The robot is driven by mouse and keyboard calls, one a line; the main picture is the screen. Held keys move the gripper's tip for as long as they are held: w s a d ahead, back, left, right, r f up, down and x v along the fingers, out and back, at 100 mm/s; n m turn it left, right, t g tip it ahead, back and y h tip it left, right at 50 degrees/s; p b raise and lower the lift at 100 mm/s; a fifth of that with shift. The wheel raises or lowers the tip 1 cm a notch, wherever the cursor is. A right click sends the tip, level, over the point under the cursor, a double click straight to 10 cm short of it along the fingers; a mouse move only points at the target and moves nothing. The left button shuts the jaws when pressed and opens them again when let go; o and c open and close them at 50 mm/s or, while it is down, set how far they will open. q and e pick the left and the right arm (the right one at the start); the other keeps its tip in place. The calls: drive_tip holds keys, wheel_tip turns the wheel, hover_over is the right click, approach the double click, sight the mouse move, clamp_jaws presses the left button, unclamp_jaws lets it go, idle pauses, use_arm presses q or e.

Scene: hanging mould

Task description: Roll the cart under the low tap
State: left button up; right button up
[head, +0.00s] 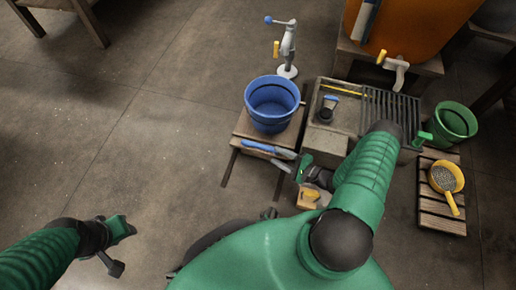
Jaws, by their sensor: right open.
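A tap with a pale spout and yellow handle (397,66) sits low on the orange barrel (405,25). A separate standing tap (288,48) with a blue knob rises from the floor behind the bucket. My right gripper (304,174) is open near the cart's front right corner; contact cannot be told. My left gripper (122,247) appears open and empty over bare floor at lower left.
The stone basin (325,142) with a dark grate (390,104) lies right of the cart. A green bucket (455,121) and a yellow strainer (446,180) on a slatted wooden platform (442,222) are farther right. A yellow item (311,194) is by my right gripper.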

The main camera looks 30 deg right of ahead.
drive_tip(key=b+x, duration=0.1)
drive_tip(key=x, duration=0.2)
drive_tip(key=b+x, duration=0.1)
drive_tip(key=x, duration=0.2)
drive_tip(key=b+x, duration=0.2)
drive_tip(key=x, duration=0.1)
drive_tip(key=shift+w+f, duration=0.3)
drive_tip(key=shift+f, duration=0.05)
drive_tip(key=shift+w+a+r, duration=0.1)
drive_tip(key=shift+w+a, duration=0.15)
drive_tip(key=shift+w, duration=0.25)
drive_tip(key=c, duration=0.9)
drive_tip(key=shift+s, duration=0.1)
